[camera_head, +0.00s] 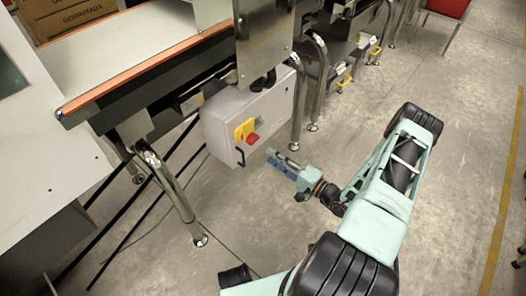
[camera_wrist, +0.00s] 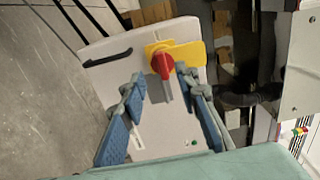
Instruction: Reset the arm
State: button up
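My arm reaches in from the lower right of the head view. My gripper (camera_head: 277,160) is just to the right of a light grey control box (camera_head: 222,125). In the wrist view my gripper (camera_wrist: 160,82) has its two blue-padded fingers spread apart with nothing held. The box front (camera_wrist: 160,130) fills the middle of that view. Its red switch knob (camera_wrist: 163,63) on a yellow plate (camera_wrist: 190,52) appears between and beyond the fingertips. The knob (camera_head: 252,139) and yellow plate (camera_head: 244,129) also show in the head view. I see no contact between fingers and box; the exact gap is unclear.
The conveyor belt (camera_head: 140,40) with an orange edge stands above and left of the box. Metal legs (camera_head: 170,190) stand left of and behind the gripper. A white panel (camera_head: 45,140) is at far left. Open concrete floor (camera_head: 450,150) lies to the right.

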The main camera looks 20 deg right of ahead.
jog(key=shift+v, duration=1.1)
